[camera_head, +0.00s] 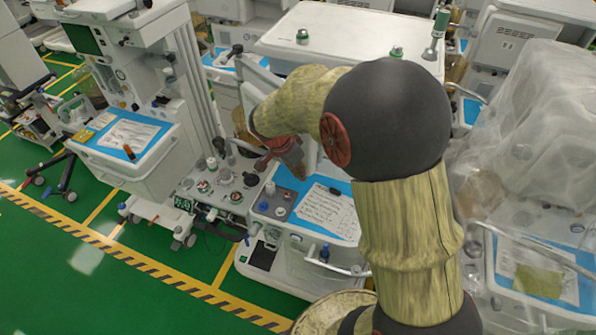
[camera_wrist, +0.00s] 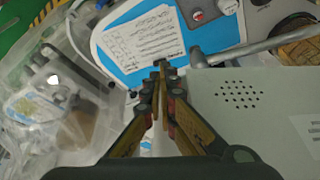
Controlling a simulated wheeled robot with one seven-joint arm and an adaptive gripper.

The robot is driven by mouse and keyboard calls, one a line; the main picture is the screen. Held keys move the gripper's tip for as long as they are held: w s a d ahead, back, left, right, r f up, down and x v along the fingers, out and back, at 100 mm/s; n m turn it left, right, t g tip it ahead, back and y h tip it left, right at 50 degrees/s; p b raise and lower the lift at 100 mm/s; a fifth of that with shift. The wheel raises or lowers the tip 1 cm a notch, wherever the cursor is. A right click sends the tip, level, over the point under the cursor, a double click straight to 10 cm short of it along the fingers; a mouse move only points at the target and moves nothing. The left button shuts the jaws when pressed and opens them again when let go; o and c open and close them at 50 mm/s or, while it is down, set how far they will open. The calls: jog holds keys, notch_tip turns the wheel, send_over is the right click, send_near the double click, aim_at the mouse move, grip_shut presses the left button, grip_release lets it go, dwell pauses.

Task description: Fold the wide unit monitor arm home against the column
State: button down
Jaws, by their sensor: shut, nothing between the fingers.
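The wide unit (camera_head: 300,260) stands in the middle of the head view, with a blue-lined work surface and a white paper on it. A pale flat panel (camera_head: 257,95), which looks like its monitor, stands upright behind my gripper, partly hidden by my arm. My gripper (camera_head: 292,160) is shut and empty above the work surface. In the wrist view the shut fingertips (camera_wrist: 161,68) are beside a grey housing with speaker holes (camera_wrist: 245,98). A grey bar (camera_wrist: 245,50) runs just beyond the tips. I cannot tell whether the fingers touch either. The monitor arm's joint and column are not clear.
Another anaesthesia cart (camera_head: 130,150) stands at the left. A cart under a clear plastic cover (camera_head: 530,130) stands close at the right. A white top (camera_head: 340,35) with green-capped items lies behind. Green floor (camera_head: 150,300) is open at the front left.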

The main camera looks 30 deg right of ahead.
jog(key=w+d+n+t+b, duration=0.1)
jog(key=w+d+n, duration=0.2)
jog(key=d, duration=1.3)
jog(key=shift+w+b, duration=0.3)
jog(key=shift+w, duration=0.65)
jog(key=shift+d+r, duration=0.1)
jog(key=shift+r, duration=0.05)
